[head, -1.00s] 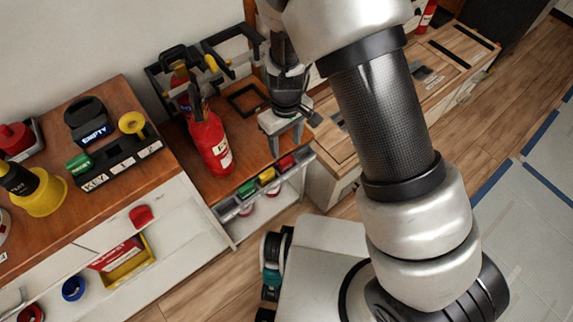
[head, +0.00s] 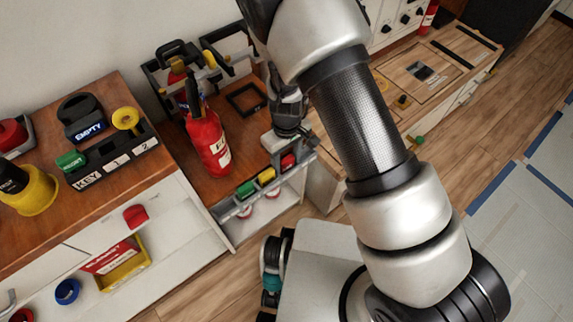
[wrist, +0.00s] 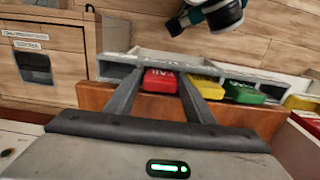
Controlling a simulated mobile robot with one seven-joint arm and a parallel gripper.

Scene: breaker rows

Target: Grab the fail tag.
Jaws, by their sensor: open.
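The fail tag (wrist: 160,81) is a red block with white lettering in a slot of the grey rack on the shelf front. It also shows in the head view (head: 288,161), partly covered by my gripper. In the wrist view my gripper (wrist: 159,74) is open, with one finger on each side of the red tag. The tag lies between the fingertips in the picture; I cannot tell whether they touch it. A yellow tag (wrist: 206,87) and a green tag (wrist: 244,92) sit to its right in the same rack.
A red fire extinguisher (head: 207,143) stands on the wooden shelf left of my gripper. A black frame (head: 246,99) lies behind it. A key block (head: 115,157) with a yellow knob sits on the left counter. Wooden floor (head: 475,135) is clear at the right.

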